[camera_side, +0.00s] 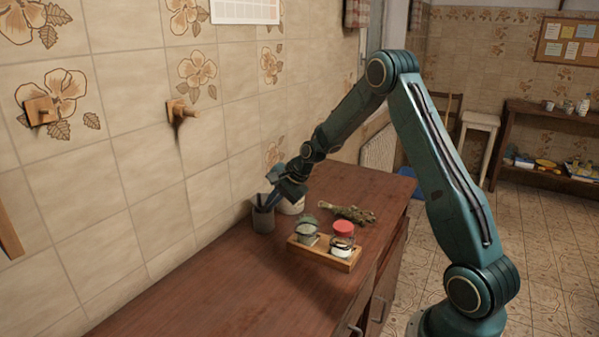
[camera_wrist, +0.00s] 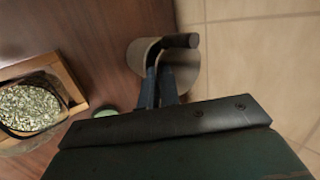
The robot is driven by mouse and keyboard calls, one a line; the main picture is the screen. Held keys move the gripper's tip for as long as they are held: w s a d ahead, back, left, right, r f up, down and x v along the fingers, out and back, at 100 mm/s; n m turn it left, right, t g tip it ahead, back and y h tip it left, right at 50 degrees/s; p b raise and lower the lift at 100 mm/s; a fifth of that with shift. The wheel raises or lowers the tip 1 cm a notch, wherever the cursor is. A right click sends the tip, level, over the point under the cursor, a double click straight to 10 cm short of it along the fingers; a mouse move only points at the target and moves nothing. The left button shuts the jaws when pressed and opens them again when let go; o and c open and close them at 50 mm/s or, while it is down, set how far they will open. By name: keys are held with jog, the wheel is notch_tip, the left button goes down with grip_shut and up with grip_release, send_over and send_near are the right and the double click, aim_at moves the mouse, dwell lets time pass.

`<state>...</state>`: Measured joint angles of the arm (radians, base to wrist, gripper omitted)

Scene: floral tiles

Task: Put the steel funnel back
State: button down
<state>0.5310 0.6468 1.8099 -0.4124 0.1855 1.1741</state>
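I cannot pick out the steel funnel for certain. A grey cup-shaped thing (camera_side: 263,219) stands on the brown counter by the tiled wall; whether it is the funnel or a holder is unclear. My gripper (camera_side: 270,201) is low over it, fingers pointing down and left. In the wrist view, my gripper's bluish fingers (camera_wrist: 160,85) are close together in front of a pale rounded thing (camera_wrist: 187,72). A dark bar with a round end (camera_wrist: 180,41) crosses it. Whether the fingers hold anything is hidden.
A pale container (camera_side: 292,206) stands just behind my gripper. A wooden tray (camera_side: 318,254) with jars is near the counter's front edge, with a dried herb bundle (camera_side: 352,213) behind. Wooden pegs (camera_side: 181,110) stick out of the wall. The counter's near left is clear.

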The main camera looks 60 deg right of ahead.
jog(key=shift+f, duration=0.15)
jog(key=c, duration=1.7)
grip_release()
jog(key=shift+f, duration=0.1)
jog(key=shift+c, duration=0.2)
jog(key=shift+o, duration=0.6)
jog(key=shift+s+f, duration=0.15)
jog(key=shift+s, duration=0.05)
jog(key=w+v, duration=0.1)
jog(key=v, duration=1.2)
jog(key=shift+r, duration=0.45)
